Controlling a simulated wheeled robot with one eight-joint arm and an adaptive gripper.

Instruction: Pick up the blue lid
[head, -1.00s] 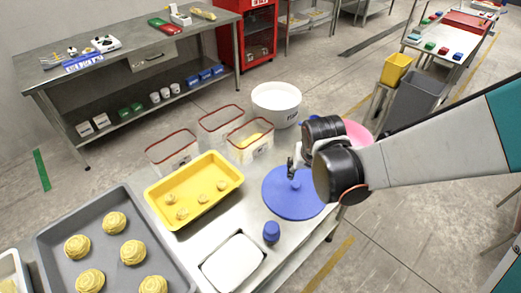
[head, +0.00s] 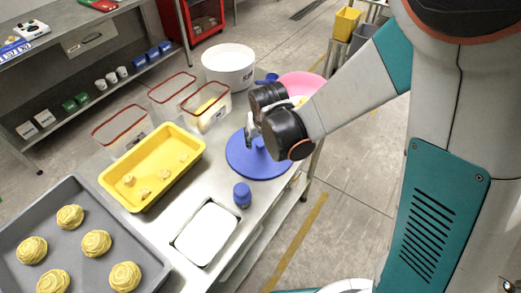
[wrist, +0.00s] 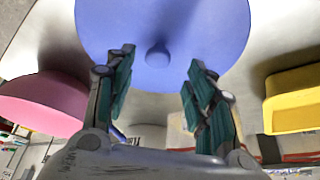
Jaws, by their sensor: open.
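The blue lid (head: 243,160) is a flat round disc with a small knob in its middle, lying on the steel table. In the wrist view the lid (wrist: 205,30) fills the upper middle, its knob (wrist: 158,55) lying between and a little beyond my fingers. My gripper (wrist: 160,75) is open and empty, with its two green-padded fingers on either side of the knob's line. In the head view my gripper (head: 252,135) is over the lid's far part, and my wrist hides part of the lid. I cannot tell whether the fingers touch the lid.
A yellow tray (head: 118,182) with dough pieces and clear red-rimmed bins (head: 122,138) stand left of the lid. A white bucket (head: 228,65) and pink bowl (head: 300,82) are behind. A small blue jar (head: 242,195) and white container (head: 207,233) are in front.

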